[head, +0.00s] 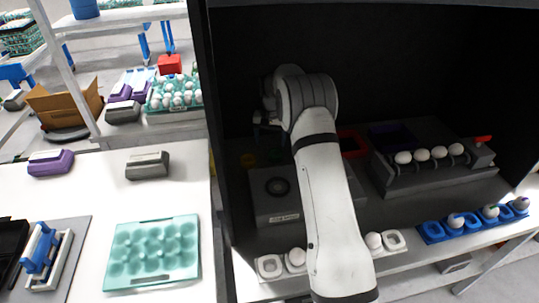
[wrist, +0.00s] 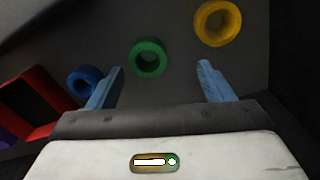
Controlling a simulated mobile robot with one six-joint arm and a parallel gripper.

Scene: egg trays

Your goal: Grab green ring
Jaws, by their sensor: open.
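The green ring (wrist: 150,44) shows in the wrist view against a dark grey surface, its hole facing me. My gripper (wrist: 160,67) has its two pale blue fingers spread wide and nothing between them. The green ring lies beyond the fingertips, between their lines and closer to the left finger. In the head view my gripper cannot be made out clearly behind my arm, and the green ring is too dim to place surely.
A yellow ring (wrist: 199,24) is up and right of the green one, a blue ring (wrist: 71,84) down and left, beside the left finger. A red box (wrist: 42,92) stands at the far left. In the head view, a grey egg rack (head: 420,180) stands right of my arm.

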